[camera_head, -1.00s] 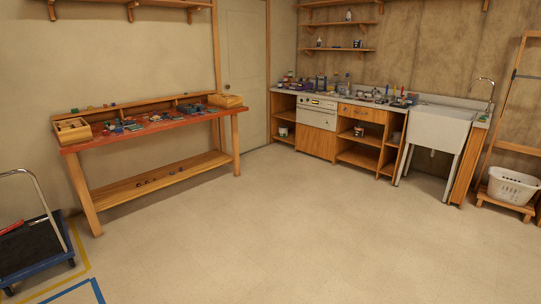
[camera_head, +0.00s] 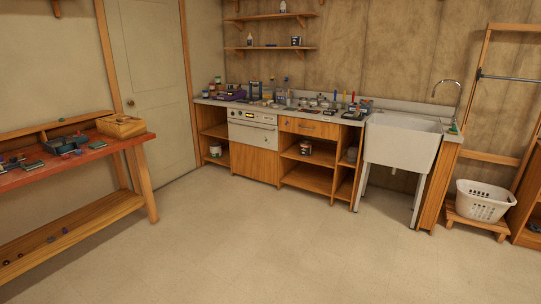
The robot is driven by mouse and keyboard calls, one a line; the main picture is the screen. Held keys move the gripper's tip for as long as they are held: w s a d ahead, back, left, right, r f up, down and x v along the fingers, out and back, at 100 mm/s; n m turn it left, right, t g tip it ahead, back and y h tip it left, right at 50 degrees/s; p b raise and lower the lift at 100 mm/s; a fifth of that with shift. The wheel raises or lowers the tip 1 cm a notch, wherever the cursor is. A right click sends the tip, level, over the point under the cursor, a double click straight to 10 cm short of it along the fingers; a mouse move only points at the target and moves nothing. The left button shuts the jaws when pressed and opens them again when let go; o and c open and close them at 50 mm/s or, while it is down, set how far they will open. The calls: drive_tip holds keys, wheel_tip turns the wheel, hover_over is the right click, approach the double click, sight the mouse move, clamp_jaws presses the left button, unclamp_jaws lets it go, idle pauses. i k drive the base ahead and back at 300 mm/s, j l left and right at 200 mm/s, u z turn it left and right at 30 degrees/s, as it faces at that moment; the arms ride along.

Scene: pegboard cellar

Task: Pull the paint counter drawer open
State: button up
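The paint counter (camera_head: 213,103) runs along the far wall in the head view, with a pale top and wooden cabinets under it. Its wooden drawer (camera_head: 321,130) is under the top, right of a white oven-like unit (camera_head: 253,133) and above open shelves. The drawer front looks flush with the counter, so it appears closed. A small dark handle (camera_head: 308,127) shows on it. My gripper and arm are not in view.
A red-topped workbench (camera_head: 75,165) stands at the left. A white sink (camera_head: 401,142) is right of the drawer, with a laundry basket (camera_head: 483,201) on a low wooden stand beyond. The floor (camera_head: 270,245) before the counter is clear.

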sight(329, 131)
drive_tip(key=i+u, duration=0.1)
drive_tip(key=i, duration=0.7)
drive_tip(key=i+u, duration=0.1)
drive_tip(key=i, duration=0.7)
drive_tip(key=i+l+u, duration=0.1)
drive_tip(key=i, duration=0.7)
drive_tip(key=i+z, duration=0.1)
drive_tip(key=i, duration=0.55)
drive_tip(key=i+z, duration=0.15)
drive_tip(key=i, duration=0.45)
drive_tip(key=i+j+z, duration=0.1)
drive_tip(key=i, duration=0.55)
drive_tip(key=i+j+z, duration=0.1)
drive_tip(key=i, duration=0.5)
drive_tip(key=i+j+z, duration=0.1)
drive_tip(key=i+z, duration=0.15)
drive_tip(key=i, duration=0.2)
drive_tip(key=i+j+z, duration=0.25)
drive_tip(key=i, duration=0.2)
